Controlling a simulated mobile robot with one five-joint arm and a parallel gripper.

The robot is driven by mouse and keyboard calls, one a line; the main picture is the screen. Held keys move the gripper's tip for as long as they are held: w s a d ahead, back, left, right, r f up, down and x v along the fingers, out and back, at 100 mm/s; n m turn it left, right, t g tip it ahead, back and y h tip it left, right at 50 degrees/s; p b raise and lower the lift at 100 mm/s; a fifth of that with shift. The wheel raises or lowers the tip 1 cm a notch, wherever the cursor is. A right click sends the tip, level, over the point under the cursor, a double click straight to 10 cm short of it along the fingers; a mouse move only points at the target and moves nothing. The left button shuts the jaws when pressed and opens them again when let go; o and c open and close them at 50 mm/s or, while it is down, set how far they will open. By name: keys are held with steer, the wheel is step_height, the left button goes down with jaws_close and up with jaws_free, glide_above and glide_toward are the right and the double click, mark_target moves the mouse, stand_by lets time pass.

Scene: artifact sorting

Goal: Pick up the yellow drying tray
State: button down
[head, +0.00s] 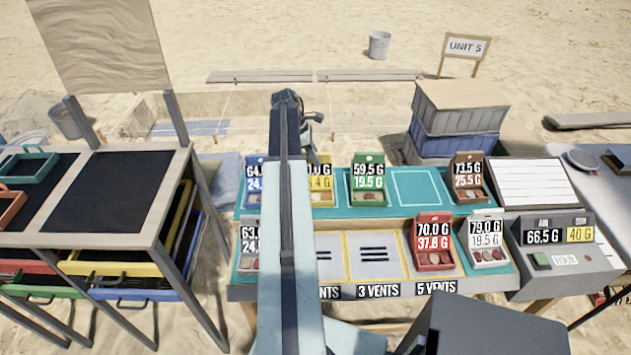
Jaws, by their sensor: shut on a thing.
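The small yellow tray (325,201) stands in the back row of the teal-topped table, just right of my arm. It bears a black-and-white weight label, and my arm hides its left part. My gripper (318,151) points down at the top of this tray, at the far end of my raised arm. It is shut on the tray, though the fingertips are small and partly hidden. The tray appears upright; I cannot tell whether it touches the table top.
A green tray (368,184) stands close on the right, then an empty outlined spot (417,187) and a brown tray (469,180). Red (434,259) and white (486,254) trays stand in front. A scale (551,262) is at right, a drawer rack (108,238) at left.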

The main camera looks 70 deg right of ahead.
steer(key=shift+r, duration=0.1)
stand_by(0.7)
step_height(320, 180, up, 5)
steer(key=p, duration=0.5)
steer(key=s+a, duration=0.9)
steer(key=a, duration=0.4)
steer(key=shift+s+r+p, duration=0.15)
steer(key=shift+p, duration=0.15)
